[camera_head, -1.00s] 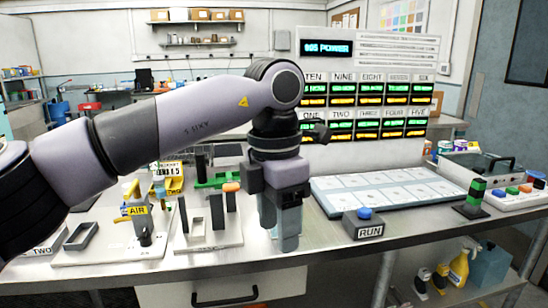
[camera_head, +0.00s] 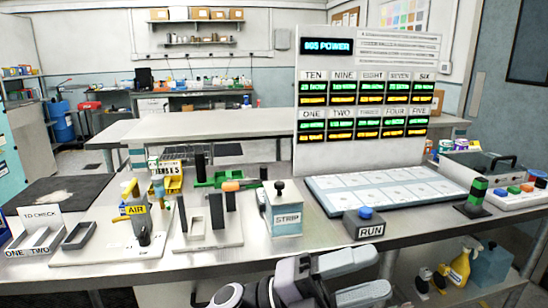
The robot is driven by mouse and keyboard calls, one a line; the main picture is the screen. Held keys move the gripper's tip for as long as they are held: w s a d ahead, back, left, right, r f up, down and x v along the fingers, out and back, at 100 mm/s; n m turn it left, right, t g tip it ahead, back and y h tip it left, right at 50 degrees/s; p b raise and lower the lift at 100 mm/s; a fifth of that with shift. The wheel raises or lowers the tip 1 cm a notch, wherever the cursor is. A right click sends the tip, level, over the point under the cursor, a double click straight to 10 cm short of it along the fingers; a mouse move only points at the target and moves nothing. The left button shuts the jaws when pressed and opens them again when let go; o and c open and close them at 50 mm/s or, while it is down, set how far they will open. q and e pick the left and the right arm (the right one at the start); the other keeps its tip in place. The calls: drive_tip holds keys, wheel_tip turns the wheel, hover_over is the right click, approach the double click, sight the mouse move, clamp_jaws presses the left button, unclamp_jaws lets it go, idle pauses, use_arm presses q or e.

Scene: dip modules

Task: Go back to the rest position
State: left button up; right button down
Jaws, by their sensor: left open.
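My left gripper (camera_head: 378,273) is low at the bottom centre, in front of the bench's front edge. Its two grey fingers point right, apart, with nothing between them. The gripper is clear of everything on the bench. My right gripper is not in view. A grey box marked STRIP (camera_head: 287,213) with a black knob stands on the bench, and a RUN box (camera_head: 365,226) with a blue button stands right of it.
The metal bench (camera_head: 270,258) holds a white panel tray (camera_head: 385,190), a black-post stand (camera_head: 208,236), an AIR bottle (camera_head: 138,217) and a TO CHECK tray (camera_head: 35,240). A display board (camera_head: 365,100) stands behind. A yellow spray bottle (camera_head: 459,268) is below at right.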

use_arm(q)
drive_tip(key=w+a+f+n+t+y, duration=0.3)
drive_tip(key=a+f+n+t+y, duration=0.3)
drive_tip(key=a+f+n+t, duration=0.5)
drive_tip(key=w+a+f+n+t+y, duration=0.3)
drive_tip(key=a+f+n+t+y, duration=0.25)
drive_tip(key=n+t, duration=0.6)
drive_tip(key=s+a+f+n+g+y, duration=0.4)
drive_tip(key=s+a+f+n, duration=0.2)
drive_tip(key=f, duration=0.5)
drive_tip(key=s+a+f+n+g+y, duration=0.5)
drive_tip(key=s+a+f, duration=0.4)
drive_tip(key=s+f, duration=0.2)
drive_tip(key=shift+n, duration=0.55)
drive_tip(key=shift+a+g, duration=0.1)
drive_tip(key=shift+g, duration=0.15)
